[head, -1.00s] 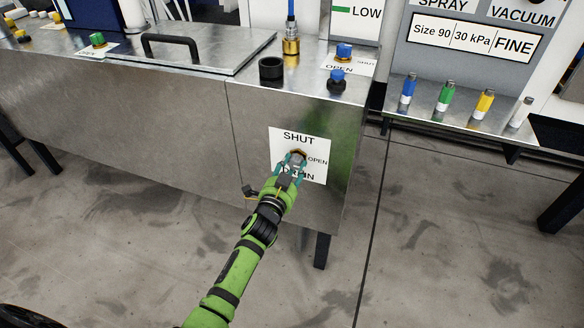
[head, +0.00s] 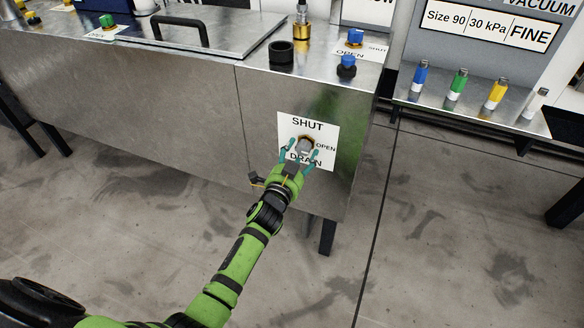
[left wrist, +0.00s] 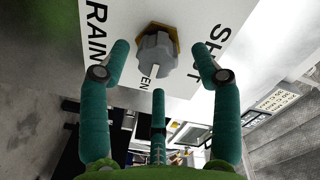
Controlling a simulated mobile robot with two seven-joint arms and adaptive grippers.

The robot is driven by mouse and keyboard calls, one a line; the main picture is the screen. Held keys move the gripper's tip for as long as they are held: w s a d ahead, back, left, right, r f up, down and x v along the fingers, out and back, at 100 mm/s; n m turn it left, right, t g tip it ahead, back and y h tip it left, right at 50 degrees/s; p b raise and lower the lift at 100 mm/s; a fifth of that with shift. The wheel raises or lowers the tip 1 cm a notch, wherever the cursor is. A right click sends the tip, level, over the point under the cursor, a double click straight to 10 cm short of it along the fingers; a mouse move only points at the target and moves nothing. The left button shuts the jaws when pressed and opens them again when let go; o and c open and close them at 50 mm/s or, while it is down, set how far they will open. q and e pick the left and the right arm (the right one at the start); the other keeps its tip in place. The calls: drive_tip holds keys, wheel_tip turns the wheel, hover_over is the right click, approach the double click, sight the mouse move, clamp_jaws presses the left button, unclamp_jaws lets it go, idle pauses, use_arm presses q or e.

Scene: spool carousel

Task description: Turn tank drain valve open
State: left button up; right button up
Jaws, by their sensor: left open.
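The drain valve is a grey knob (head: 305,143) on a brass hex base, on a white label plate (head: 327,131) on the tank's front. The plate reads SHUT at top, OPEN at right and DRAIN below. In the left wrist view the knob (left wrist: 156,52) has a white pointer line directed toward the OPEN word. My left gripper (head: 300,153) is open in front of the valve. Its teal fingers (left wrist: 160,50) are spread to either side of the knob, apart from it, with nothing held. My right gripper is not in view.
The steel tank (head: 150,100) has a lid with a black handle (head: 180,28). A black ring (head: 281,52) and blue knobs (head: 347,66) are on its top. A shelf (head: 470,108) with several coloured fittings stands at right. The floor before the tank is clear.

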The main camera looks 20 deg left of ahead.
use_arm(q)
drive_tip(key=s, duration=1.1)
drive_tip(key=shift+a+r, duration=0.15)
drive_tip(key=shift+r, duration=0.15)
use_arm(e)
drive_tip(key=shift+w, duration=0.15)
